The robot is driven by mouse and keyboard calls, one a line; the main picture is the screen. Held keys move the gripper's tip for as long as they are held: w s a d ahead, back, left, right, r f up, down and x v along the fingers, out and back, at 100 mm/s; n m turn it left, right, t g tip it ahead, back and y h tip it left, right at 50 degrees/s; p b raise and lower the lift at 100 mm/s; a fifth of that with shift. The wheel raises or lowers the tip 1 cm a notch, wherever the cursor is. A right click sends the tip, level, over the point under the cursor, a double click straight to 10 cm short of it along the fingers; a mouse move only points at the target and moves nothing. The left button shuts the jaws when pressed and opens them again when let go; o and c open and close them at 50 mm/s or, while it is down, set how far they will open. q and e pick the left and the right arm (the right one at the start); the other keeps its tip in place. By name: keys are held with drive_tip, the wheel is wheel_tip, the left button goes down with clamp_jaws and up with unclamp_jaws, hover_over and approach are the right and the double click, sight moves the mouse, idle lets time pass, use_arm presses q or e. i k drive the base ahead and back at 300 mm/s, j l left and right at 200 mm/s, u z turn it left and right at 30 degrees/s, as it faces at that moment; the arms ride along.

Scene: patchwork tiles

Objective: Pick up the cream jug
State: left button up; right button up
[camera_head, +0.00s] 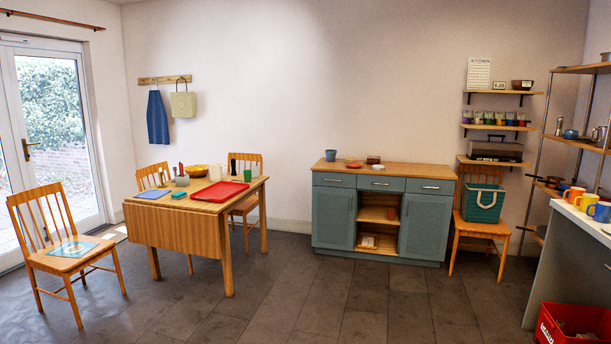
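I cannot make out a cream jug for certain. A pale cream-white upright vessel (215,173) stands on the wooden drop-leaf table (185,232), behind the red tray; it is too small to tell whether it is a jug. A blue-grey pot or jug (330,155) stands at the left end of the sideboard top. Neither of my grippers is in view.
The table also holds a red tray (220,191), a blue board (153,194) and a yellow bowl (196,171). A chair (68,251) stands at the left. A teal sideboard (334,216), right-hand counter (568,262) and red crate (550,328) stand around open floor.

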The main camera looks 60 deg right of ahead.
sight(215, 168)
drive_tip(key=z, duration=1.6)
